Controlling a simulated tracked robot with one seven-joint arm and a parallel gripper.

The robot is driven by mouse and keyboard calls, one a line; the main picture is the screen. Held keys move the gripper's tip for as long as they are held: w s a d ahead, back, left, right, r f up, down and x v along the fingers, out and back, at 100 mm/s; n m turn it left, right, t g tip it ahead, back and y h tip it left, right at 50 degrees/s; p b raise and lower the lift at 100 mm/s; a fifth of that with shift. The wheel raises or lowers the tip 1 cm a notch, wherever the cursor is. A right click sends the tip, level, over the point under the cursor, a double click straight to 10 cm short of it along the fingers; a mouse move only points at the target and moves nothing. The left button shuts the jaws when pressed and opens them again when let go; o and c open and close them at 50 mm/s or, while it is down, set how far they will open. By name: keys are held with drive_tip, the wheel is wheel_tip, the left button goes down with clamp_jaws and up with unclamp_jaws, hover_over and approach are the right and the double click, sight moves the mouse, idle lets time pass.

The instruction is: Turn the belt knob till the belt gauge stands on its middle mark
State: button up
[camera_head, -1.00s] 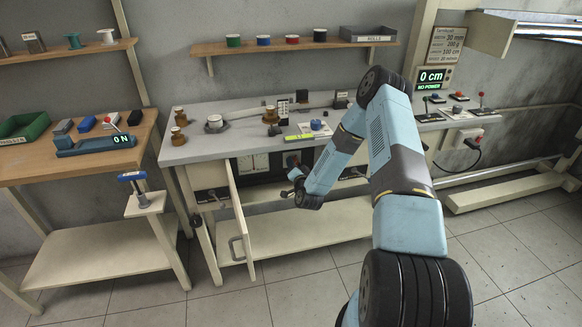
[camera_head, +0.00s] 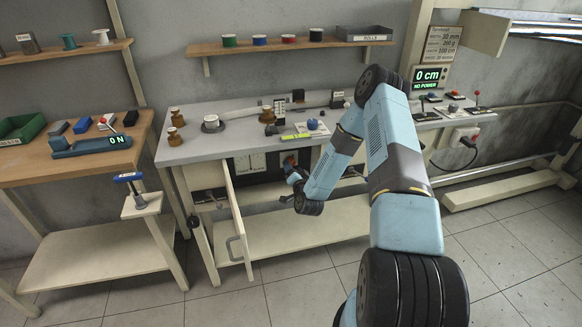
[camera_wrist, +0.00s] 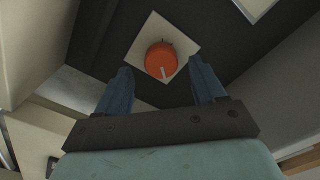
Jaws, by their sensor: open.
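In the wrist view an orange-red round knob (camera_wrist: 161,61) with a pale pointer line sits on a square light plate (camera_wrist: 182,43) on a dark panel. The pointer line is toward the bottom of the picture. My gripper (camera_wrist: 161,80) is open, with a blue finger on either side below the knob, and nothing is between the fingers. In the head view my gripper (camera_head: 291,170) is at the opening under the bench. I cannot tell which one is the belt gauge.
An open cabinet door (camera_head: 229,217) stands out from the bench (camera_head: 205,149), left of my arm. Brass weights (camera_head: 175,137) and other items stand on the bench top. The floor in front is clear.

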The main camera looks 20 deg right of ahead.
drive_tip(key=s, duration=1)
drive_tip(key=shift+s, duration=0.4)
